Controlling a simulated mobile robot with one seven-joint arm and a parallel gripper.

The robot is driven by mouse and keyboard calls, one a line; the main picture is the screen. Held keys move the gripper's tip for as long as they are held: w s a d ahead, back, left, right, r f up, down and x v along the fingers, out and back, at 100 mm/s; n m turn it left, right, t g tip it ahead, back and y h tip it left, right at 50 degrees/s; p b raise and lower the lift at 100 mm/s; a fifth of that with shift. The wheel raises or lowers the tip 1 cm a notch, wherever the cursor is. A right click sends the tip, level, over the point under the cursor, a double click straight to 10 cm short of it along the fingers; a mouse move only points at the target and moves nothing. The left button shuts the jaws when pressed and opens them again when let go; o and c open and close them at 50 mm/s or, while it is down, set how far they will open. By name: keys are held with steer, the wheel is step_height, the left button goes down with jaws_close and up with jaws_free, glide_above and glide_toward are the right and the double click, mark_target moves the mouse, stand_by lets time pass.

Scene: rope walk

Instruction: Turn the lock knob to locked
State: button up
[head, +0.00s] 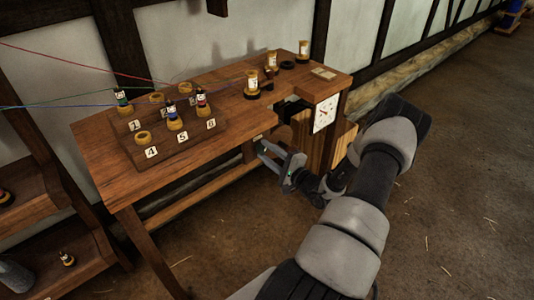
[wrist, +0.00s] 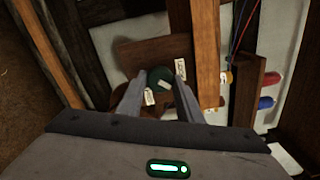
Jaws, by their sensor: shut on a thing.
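The lock knob (wrist: 160,76) is a dark green round knob in the wrist view, on a brown wooden panel (wrist: 140,52). A pale mark shows on its face. One small white label (wrist: 180,68) is beside the right fingertip and another (wrist: 149,97) is by the left finger; I cannot read them. My gripper (wrist: 160,82) has a finger on either side of the knob and is shut on it. In the head view my gripper (head: 268,152) is below the front edge of the wooden table (head: 105,165), and the knob is hidden there.
A white dial (head: 325,114) with a red pointer is at the table's right end. A shelf (head: 30,200) stands at left. The floor at right is open.

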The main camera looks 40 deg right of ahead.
steer(key=n+b, duration=0.1)
steer(key=n, duration=0.2)
steer(key=shift+f+n, duration=0.1)
steer(key=shift+n, duration=0.2)
steer(key=shift+n+b, duration=1.2)
steer(key=shift+n, duration=0.8)
steer(key=o, duration=1)
steer(key=shift+r, duration=0.2)
steer(key=s, duration=0.5)
steer(key=s+d+p, duration=0.1)
steer(key=s, duration=1.1)
steer(key=shift+s+d+p, duration=0.2)
steer(key=shift+p, duration=0.2)
steer(key=shift+n, duration=0.3)
